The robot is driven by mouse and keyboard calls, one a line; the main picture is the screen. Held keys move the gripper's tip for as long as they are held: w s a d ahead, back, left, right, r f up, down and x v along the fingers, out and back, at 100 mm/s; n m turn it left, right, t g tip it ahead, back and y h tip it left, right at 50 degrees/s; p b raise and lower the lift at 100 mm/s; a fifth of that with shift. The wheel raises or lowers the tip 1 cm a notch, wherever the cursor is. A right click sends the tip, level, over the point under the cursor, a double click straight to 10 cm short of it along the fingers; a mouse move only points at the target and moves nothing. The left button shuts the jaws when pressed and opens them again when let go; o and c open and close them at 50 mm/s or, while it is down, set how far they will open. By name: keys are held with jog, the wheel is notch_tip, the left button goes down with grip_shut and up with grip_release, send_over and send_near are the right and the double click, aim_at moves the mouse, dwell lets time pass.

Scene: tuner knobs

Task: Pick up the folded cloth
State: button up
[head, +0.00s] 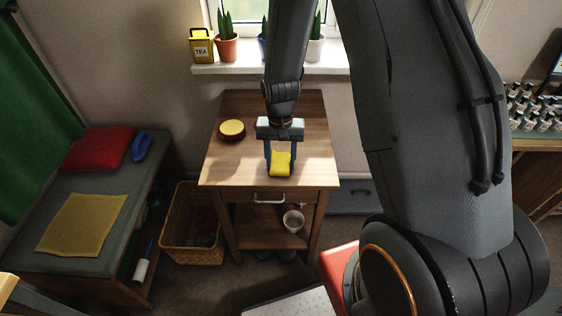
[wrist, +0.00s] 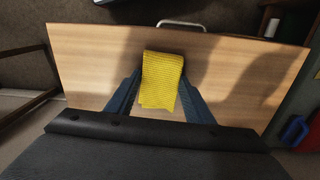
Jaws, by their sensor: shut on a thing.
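The folded cloth (head: 281,163) is yellow with a waffle-like weave. In the head view it is between the blue fingers of my gripper (head: 280,160), over the front part of the small wooden table (head: 230,172). In the wrist view the cloth (wrist: 161,80) lies between the two fingertips of my gripper (wrist: 160,85), which is shut on it. I cannot tell whether the cloth still touches the tabletop.
A round yellow-topped tin (head: 232,129) stands on the table's left side. A wicker basket (head: 192,245) stands beside the table. Potted plants line the windowsill (head: 265,69).

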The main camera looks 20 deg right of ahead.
aim_at(280, 161)
jog(key=shift+r, duration=0.1)
notch_tip(280, 161, up, 10)
jog(key=shift+b, duration=0.4)
jog(key=o, duration=0.5)
jog(key=c, duration=0.4)
